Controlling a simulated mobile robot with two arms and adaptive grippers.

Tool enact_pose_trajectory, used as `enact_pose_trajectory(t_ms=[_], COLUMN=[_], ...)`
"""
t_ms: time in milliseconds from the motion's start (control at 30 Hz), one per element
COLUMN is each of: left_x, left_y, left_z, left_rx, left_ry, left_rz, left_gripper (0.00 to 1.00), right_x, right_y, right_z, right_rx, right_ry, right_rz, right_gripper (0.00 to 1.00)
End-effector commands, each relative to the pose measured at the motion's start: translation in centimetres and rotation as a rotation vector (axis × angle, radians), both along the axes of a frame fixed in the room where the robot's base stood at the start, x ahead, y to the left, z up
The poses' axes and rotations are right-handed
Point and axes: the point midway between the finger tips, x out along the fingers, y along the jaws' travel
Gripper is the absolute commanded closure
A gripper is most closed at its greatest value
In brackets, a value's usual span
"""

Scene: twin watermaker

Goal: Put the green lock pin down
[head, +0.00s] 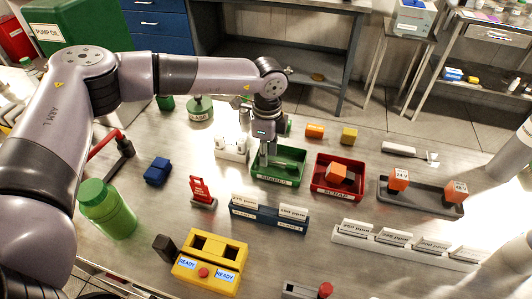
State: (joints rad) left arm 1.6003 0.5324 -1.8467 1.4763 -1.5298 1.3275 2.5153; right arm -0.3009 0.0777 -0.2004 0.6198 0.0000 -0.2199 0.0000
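My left gripper (266,160) points down over the left part of the green tray (292,181), with its fingertips at or just inside the tray. The fingers are small and close together, and I cannot tell whether they are open or shut. I cannot make out the green lock pin for certain; the gripper and the green tray walls may hide it. A small green bit (288,128) shows just behind the gripper, but I cannot tell what it is. My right gripper is not in view.
A red scrap tray (322,190) with an orange block stands right of the green tray. A white block stand (232,150) is close on the left. A blue card holder (268,214) is in front. A grey tray (425,198) with orange blocks lies further right.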

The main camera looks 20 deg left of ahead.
Motion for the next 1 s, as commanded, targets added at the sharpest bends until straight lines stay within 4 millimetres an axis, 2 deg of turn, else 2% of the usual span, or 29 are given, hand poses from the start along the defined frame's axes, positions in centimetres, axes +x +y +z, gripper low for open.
enact_pose_trajectory(t_ms=[300, 500, 700, 1000], left_x=[0.1, 0.1, 0.0, 0.0], left_y=[-0.2, -0.2, -0.2, -0.2], left_z=[6.5, 9.9, 11.3, 11.4], left_rx=[-0.002, -0.001, -0.001, -0.001], left_ry=[-0.005, -0.003, -0.002, -0.001], left_rz=[-0.001, -0.001, -0.001, -0.002], left_gripper=[0.74, 0.74, 0.74, 0.74], right_x=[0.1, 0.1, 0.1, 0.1], right_y=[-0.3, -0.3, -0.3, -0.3], right_z=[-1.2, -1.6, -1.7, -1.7], right_rx=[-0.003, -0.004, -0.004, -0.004], right_ry=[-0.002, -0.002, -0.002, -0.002], right_rz=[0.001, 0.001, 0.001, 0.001], right_gripper=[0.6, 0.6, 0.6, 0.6])
